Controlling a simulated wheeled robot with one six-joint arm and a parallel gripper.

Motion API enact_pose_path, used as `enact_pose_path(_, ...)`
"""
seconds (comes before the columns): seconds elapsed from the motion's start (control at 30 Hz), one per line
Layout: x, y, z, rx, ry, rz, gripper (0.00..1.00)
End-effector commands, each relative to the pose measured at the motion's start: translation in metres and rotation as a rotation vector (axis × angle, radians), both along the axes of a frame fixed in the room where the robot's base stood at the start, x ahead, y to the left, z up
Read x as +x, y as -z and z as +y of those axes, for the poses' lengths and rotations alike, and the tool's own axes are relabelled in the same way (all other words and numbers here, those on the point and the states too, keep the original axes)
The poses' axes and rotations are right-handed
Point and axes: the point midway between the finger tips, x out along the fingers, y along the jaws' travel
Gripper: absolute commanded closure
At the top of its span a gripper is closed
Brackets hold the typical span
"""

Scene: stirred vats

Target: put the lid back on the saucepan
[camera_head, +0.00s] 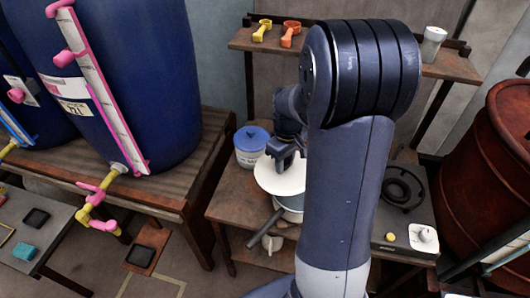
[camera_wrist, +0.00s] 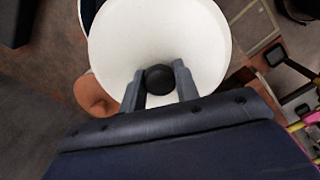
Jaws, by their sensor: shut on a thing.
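The white round lid (camera_head: 270,180) is level or nearly so at the small wooden table, partly behind my arm in the head view. My gripper (camera_head: 287,160) is shut on the lid's black knob (camera_wrist: 159,78), with one finger on each side of it in the wrist view. The lid (camera_wrist: 160,28) fills the upper middle there. The saucepan (camera_head: 291,214) is below the lid, its dark handle (camera_head: 263,229) pointing to the lower left. The lid and my arm hide most of the pan. I cannot tell whether the lid touches its rim.
A blue-lidded white tub (camera_head: 251,149) stands close behind the lid. A hot plate (camera_head: 403,188) with a control knob is at the right. A large blue vat (camera_head: 140,80) stands left, a rusty barrel (camera_head: 497,150) right.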

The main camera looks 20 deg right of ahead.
Motion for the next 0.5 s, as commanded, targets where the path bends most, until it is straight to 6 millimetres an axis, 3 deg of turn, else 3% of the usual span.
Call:
enact_pose_path(0.03, -0.007, -0.014, -0.007, 0.001, 0.027, 0.001, 0.99)
enact_pose_path(0.17, -0.019, -0.021, -0.019, 0.001, 0.075, 0.001, 0.99)
enact_pose_path(0.5, -0.028, -0.017, -0.027, 0.001, 0.110, 0.000, 0.99)
